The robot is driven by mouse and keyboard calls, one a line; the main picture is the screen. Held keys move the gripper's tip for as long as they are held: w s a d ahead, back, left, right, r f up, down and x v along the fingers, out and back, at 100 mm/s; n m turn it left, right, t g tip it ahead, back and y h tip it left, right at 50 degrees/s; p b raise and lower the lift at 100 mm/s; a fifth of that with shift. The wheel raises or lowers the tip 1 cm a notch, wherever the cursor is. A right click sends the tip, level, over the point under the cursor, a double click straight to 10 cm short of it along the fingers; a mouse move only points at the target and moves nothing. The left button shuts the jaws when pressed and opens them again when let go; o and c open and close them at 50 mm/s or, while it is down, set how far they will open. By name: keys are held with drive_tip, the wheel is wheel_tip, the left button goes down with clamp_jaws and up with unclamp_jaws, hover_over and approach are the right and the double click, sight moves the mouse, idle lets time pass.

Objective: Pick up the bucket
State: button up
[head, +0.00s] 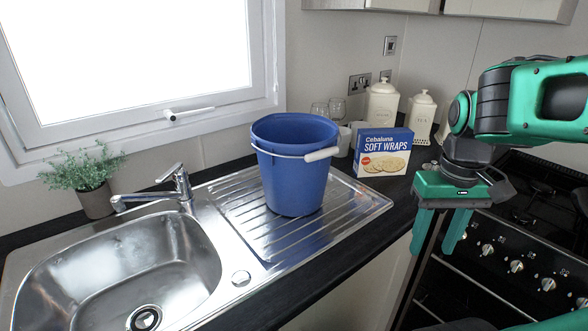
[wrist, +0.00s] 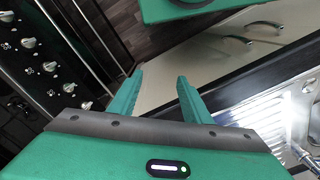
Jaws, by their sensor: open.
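A blue bucket (head: 294,175) stands upright on the ribbed steel drainboard (head: 235,215) of the sink. Its wire handle has a white grip (head: 321,154) and hangs over the near side, just below the rim. My gripper (head: 433,240) is open and empty, to the right of the bucket and apart from it, in front of the stove. In the wrist view, my gripper's two green fingers (wrist: 158,95) stand apart with nothing between them. The bucket is not visible in the wrist view.
A Soft Wraps box (head: 383,152), white canisters (head: 381,103) and glasses stand behind the bucket. The sink basin (head: 125,265), faucet (head: 180,185) and potted plant (head: 92,180) are to its left. The stove (head: 515,255) is at right.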

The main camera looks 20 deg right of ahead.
drive_tip(key=w+a+r+n, duration=0.2)
drive_tip(key=w+r+n, duration=0.4)
drive_tip(key=w, duration=0.1)
drive_tip(key=w+a+r+n, duration=0.3)
drive_tip(key=w+r+n, duration=0.3)
drive_tip(key=w, duration=0.1)
drive_tip(key=n, duration=1.2)
approach(321, 149)
drive_tip(key=f, duration=0.1)
drive_tip(key=s+f, duration=0.1)
drive_tip(key=f, duration=0.1)
drive_tip(key=shift+n, duration=0.3)
drive_tip(key=shift+w+a+f, duration=0.1)
drive_tip(key=shift+f, duration=1.3)
drive_tip(key=shift+a+f, duration=0.1)
drive_tip(key=shift+f, duration=1.3)
clamp_jaws()
